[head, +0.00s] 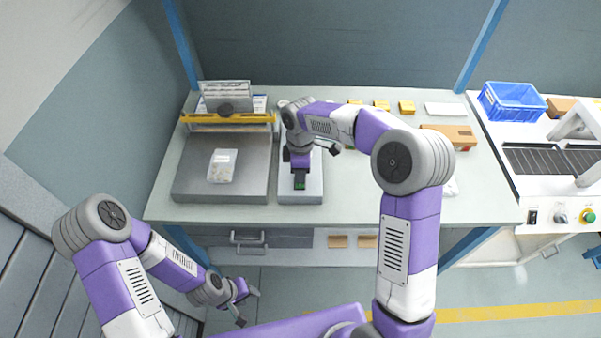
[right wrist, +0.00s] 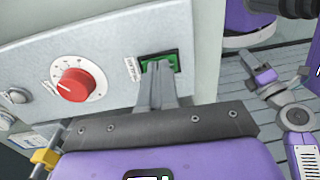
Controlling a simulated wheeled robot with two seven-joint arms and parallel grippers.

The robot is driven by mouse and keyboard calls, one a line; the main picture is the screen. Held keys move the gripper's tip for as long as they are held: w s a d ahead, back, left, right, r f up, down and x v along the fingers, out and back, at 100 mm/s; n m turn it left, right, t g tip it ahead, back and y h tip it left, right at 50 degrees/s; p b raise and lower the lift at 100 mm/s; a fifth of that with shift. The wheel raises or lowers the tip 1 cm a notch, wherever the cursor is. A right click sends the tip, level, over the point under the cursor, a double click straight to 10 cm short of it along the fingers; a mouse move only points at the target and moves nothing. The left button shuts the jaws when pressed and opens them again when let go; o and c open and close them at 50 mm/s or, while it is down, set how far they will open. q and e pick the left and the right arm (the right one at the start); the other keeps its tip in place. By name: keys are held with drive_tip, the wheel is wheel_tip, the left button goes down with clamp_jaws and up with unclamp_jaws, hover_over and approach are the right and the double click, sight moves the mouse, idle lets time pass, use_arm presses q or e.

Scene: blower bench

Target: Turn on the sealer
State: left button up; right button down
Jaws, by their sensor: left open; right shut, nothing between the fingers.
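The sealer (head: 180,185) stands at the left of the bench, with a grey plate, a yellow bar and a light grey box (head: 313,192) on its right. In the right wrist view, a pale panel (right wrist: 105,45) carries a red knob (right wrist: 75,84) and a green-framed switch (right wrist: 175,62). My right gripper (right wrist: 160,78) is shut and empty, its fingertips at the switch and partly covering it. I cannot tell whether they touch it or how the switch is set. My left gripper (head: 249,305) is open and empty, low in front of the bench.
A filled clear bag (head: 222,165) lies on the sealer's plate. Yellow blocks (head: 381,105) and a brown box (head: 450,136) lie on the bench's right part. A blue crate (head: 512,102) and a roller machine (head: 545,160) stand further right.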

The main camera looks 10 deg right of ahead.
sight(300, 186)
drive_tip(key=shift+r+p, duration=0.45)
drive_tip(key=shift+r, duration=0.1)
drive_tip(key=r+p, duration=0.3)
drive_tip(key=shift+s+r, duration=0.25)
drive_tip(key=shift+r, duration=0.1)
wheel_tip(300, 186, up, 9)
drive_tip(key=s+p, duration=0.1)
drive_tip(key=shift+a+p, duration=0.2)
drive_tip(key=shift+p, duration=0.2)
drive_tip(key=shift+s, duration=0.1)
